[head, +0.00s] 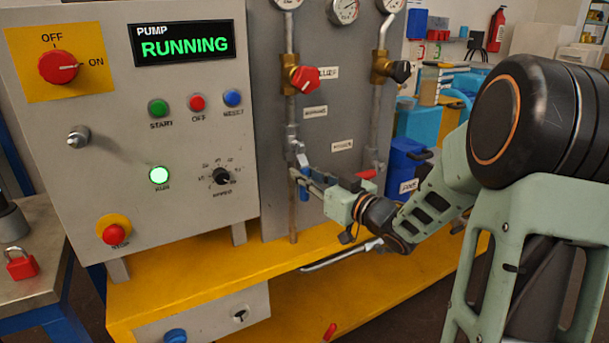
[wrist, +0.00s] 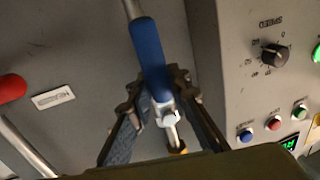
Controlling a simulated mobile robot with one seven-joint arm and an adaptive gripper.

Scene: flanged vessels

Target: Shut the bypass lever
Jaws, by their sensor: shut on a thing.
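A blue lever (head: 303,190) sits on the lower part of the left pipe on the grey panel. It points downward, roughly along the pipe, and its label is too blurred for me to read, so I cannot confirm that it is the bypass lever. My gripper (head: 300,176) reaches it from the right. In the wrist view the blue lever (wrist: 148,48) lies between the two fingers of my gripper (wrist: 158,88), which are shut on it. The lever's silver pivot end shows between the fingers. In the head view the fingers partly hide the lever.
A red lever (head: 366,174) is on the right pipe, close to my arm. A red-handled valve (head: 305,79) and a black-handled valve (head: 401,71) are above. The pump control box (head: 200,120), reading RUNNING, stands to the left. A yellow bench (head: 200,280) lies below.

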